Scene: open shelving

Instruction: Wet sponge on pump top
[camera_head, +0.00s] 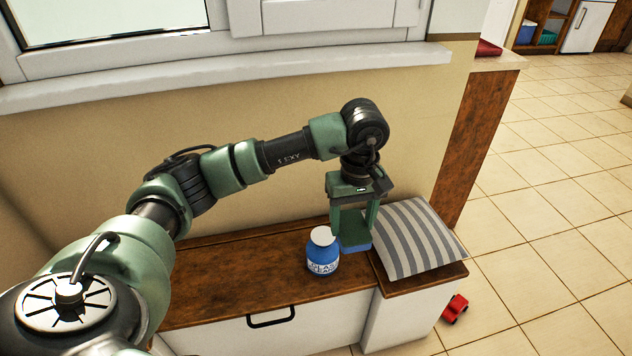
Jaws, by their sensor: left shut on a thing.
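My left gripper (354,226) points down over the wooden bench top, with its two fingers shut on a blue block that looks like the sponge (356,241). The sponge is held just right of a blue bottle (322,258) with a white round top (322,236). The bottle stands upright on the bench, and its label is partly readable. I cannot tell whether the sponge touches the bottle or the bench, or whether it is wet. No separate pump shows. My right gripper is not in view.
A grey-striped cushion (415,238) lies on the bench (230,278) close to the right of the gripper. The wall and window sill (250,78) are behind. The bench top left of the bottle is clear. A red toy car (455,308) sits on the tiled floor.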

